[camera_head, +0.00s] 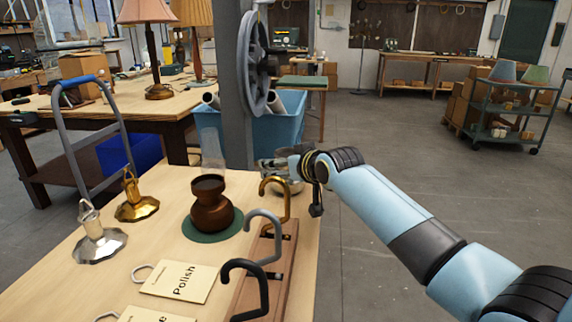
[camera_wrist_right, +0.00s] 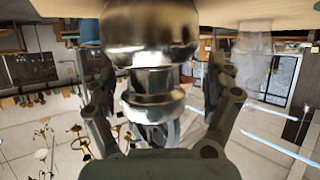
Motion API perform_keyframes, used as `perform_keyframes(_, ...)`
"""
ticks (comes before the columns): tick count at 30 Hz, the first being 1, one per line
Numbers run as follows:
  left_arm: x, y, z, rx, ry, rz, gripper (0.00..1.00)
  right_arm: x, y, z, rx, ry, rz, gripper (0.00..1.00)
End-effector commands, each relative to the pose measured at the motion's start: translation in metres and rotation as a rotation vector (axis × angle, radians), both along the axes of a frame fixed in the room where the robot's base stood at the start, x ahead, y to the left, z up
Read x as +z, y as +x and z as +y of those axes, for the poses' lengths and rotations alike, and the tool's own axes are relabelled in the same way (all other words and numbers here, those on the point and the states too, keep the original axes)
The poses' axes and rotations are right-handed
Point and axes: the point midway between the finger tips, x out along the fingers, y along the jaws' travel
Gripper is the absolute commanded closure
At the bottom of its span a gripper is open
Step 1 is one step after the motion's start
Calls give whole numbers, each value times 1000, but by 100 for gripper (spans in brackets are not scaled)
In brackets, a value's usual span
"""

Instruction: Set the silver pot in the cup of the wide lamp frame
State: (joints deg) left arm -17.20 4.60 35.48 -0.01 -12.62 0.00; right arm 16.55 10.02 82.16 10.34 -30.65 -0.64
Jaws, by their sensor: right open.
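The silver pot (camera_wrist_right: 150,55) fills the middle of the right wrist view, shiny, with a rounded body and a narrower stepped neck. The fingers of my right gripper (camera_wrist_right: 160,88) stand on both sides of it, open. A silver faceted lamp piece (camera_head: 101,244) and a gold one (camera_head: 136,208) stand at the table's left. I cannot tell which piece is the wide lamp frame; its cup is not clear. My left gripper is out of view.
A brown pot (camera_head: 211,211) stands on a green round mat (camera_head: 198,236) mid-table. Gold, grey and black hooks (camera_head: 263,216) rise from a wooden rail at the right edge. Tags (camera_head: 180,280) lie in front. A grey post (camera_head: 236,100) stands behind the table.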

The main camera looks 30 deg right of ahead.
Motion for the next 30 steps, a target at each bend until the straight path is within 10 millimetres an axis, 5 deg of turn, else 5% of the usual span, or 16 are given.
perform_keyframes(8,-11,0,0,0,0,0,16,-6,-2,0,0,-1,-1,13)
perform_keyframes(21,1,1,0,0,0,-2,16,38,-82,3,1,-3,-2,13)
perform_keyframes(30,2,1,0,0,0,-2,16,44,-97,3,0,-1,-2,13)
